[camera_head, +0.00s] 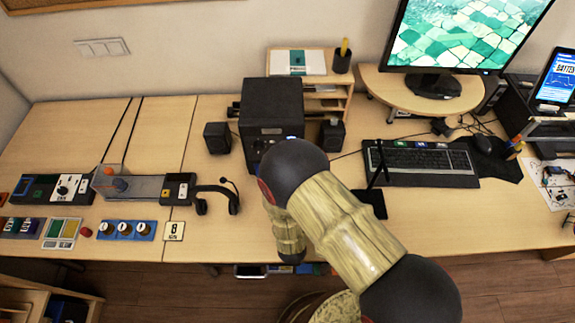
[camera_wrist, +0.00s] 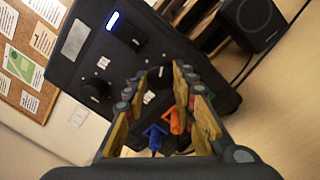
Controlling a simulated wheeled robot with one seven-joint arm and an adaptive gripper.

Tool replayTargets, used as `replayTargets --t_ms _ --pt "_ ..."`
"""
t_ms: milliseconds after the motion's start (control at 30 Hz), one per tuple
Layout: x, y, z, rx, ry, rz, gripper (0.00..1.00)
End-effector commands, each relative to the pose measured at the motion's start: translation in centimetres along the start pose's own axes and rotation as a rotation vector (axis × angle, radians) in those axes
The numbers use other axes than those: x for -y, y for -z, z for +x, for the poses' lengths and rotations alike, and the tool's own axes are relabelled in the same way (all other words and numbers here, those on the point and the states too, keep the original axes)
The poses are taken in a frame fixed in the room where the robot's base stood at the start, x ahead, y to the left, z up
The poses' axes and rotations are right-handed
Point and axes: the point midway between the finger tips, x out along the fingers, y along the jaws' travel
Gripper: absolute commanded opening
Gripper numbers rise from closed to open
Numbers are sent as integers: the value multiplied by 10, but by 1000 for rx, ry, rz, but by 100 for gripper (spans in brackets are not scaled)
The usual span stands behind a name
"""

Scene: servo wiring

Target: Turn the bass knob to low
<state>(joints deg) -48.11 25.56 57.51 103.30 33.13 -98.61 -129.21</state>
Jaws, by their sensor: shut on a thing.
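The black speaker box (camera_head: 272,97) stands at the back of the desk in the head view. Its control panel (camera_wrist: 72,68) fills much of the wrist view, tilted, with a lit blue bar (camera_wrist: 112,21). One black knob (camera_wrist: 97,90) on the panel is free. Another black knob (camera_wrist: 160,76) lies between the fingertips of my gripper (camera_wrist: 160,82), which is shut on it. The labels are too small to read, so I cannot tell which knob is the bass. In the head view my arm hides the gripper and much of the panel.
Orange (camera_wrist: 176,121) and blue (camera_wrist: 154,134) plugs sit below the held knob, between my fingers. Small speakers (camera_head: 217,137) flank the box. A headset (camera_head: 217,196) lies at left on the desk and a keyboard (camera_head: 420,161) at right.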

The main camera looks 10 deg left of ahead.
Motion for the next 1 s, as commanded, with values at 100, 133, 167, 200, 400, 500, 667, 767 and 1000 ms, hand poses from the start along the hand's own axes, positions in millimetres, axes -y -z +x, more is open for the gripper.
replayTargets --t_ms 100,133,167,200,400,500,667,767,1000 --pt "2 2 -1 -6 2 -6 1" --pt "2 2 -1 -6 2 -6 1" --pt "2 2 -1 -6 2 -6 1" --pt "2 2 -1 -6 2 -6 1" --pt "2 2 -1 -6 3 -5 28" --pt "2 2 -1 -5 2 -5 34" --pt "1 1 -1 -3 2 -4 43" --pt "1 1 0 -2 1 -4 45" --pt "0 0 -1 -2 1 -3 45"
